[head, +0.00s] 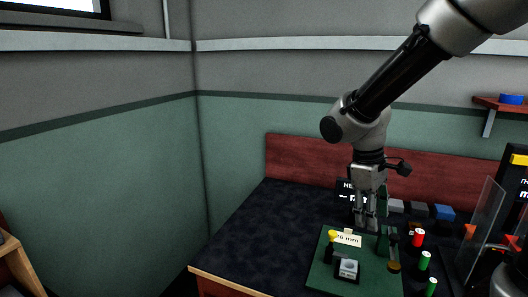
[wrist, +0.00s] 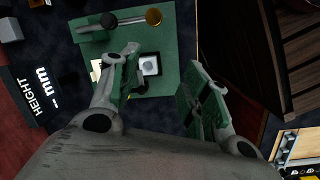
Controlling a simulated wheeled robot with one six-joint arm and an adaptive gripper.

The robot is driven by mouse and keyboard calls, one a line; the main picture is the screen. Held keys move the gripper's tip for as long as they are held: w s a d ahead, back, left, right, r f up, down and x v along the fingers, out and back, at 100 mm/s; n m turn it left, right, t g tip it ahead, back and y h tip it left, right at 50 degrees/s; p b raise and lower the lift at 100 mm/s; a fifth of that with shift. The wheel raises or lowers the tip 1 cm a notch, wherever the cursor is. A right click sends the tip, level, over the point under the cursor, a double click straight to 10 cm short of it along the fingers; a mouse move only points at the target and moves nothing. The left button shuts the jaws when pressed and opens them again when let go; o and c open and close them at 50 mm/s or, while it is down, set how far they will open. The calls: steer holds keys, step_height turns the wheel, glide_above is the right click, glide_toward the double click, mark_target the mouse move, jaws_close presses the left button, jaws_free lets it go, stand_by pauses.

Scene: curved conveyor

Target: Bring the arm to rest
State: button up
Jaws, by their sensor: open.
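My gripper (head: 366,222) hangs from the arm with its fingers pointing down, above the back part of a green mat (head: 320,274) on the dark worktop. In the wrist view my gripper (wrist: 158,92) shows its two fingers spread wide apart with nothing between them. Beyond the fingers, the green mat (wrist: 168,30) carries a small white-and-grey square block with a round top (wrist: 149,65). The same block (head: 348,268) shows in the head view, in front of and below my gripper.
A gauge stand with a brass-coloured disc (head: 394,267) stands right of my gripper. Red and green cylinders (head: 418,237) and a clear panel (head: 482,232) are further right. A height display (wrist: 32,95) shows in the wrist view. The worktop's left part (head: 262,225) is clear.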

steer(key=s+d+r+m+t+y, duration=0.2)
steer(key=s+d+r+m+t, duration=0.2)
steer(key=s+d+r+m, duration=0.4)
steer(key=s+d+r, duration=0.2)
steer(key=s, duration=0.2)
steer(key=shift+s+d+r+m+t, duration=0.15)
steer(key=shift+s+r+m+t, duration=0.1)
steer(key=shift+m+t, duration=0.15)
